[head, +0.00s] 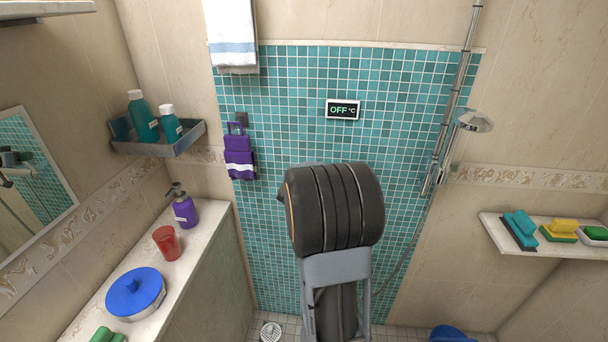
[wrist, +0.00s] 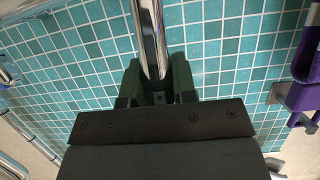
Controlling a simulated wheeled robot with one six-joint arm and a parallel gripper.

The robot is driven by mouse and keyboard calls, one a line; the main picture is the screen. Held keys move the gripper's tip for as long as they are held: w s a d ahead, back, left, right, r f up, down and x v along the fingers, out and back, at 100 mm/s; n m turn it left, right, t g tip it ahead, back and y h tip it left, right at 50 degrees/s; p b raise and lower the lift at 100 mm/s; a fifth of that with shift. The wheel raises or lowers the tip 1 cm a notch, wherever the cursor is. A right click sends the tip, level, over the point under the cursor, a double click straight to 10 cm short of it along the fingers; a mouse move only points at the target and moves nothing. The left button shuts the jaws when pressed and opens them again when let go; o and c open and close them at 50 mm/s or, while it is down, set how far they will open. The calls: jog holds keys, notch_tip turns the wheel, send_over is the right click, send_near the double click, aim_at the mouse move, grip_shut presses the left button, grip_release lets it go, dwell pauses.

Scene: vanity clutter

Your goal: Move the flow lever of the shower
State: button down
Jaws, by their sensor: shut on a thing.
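In the wrist view, my gripper (wrist: 157,75) is shut on a shiny chrome bar, which looks like the flow lever (wrist: 149,30). The bar runs from the top edge down between the two dark green fingers, against the teal tiled wall. In the head view my dark arm stands in front of the wall and hides the gripper and the lever. The shower's hand-held head (head: 474,121) hangs on the chrome rail (head: 453,85) to the right of my arm. A small display (head: 343,110) on the tiles reads OFF °C.
A purple holder (head: 239,152) hangs on the wall left of my arm; purple also shows at the wrist view's right edge (wrist: 305,85). A corner shelf (head: 181,143) holds bottles. A ledge (head: 205,225) at left holds several items. A shelf (head: 545,244) with sponges is at right.

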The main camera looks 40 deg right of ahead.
jog(key=c, duration=0.9)
grip_release()
jog(key=p+v, duration=0.1)
jog(key=v, duration=1.2)
jog(key=shift+s+a+r+p, duration=0.15)
jog(key=shift+a+r+p, duration=0.05)
jog(key=shift+a+p, duration=0.1)
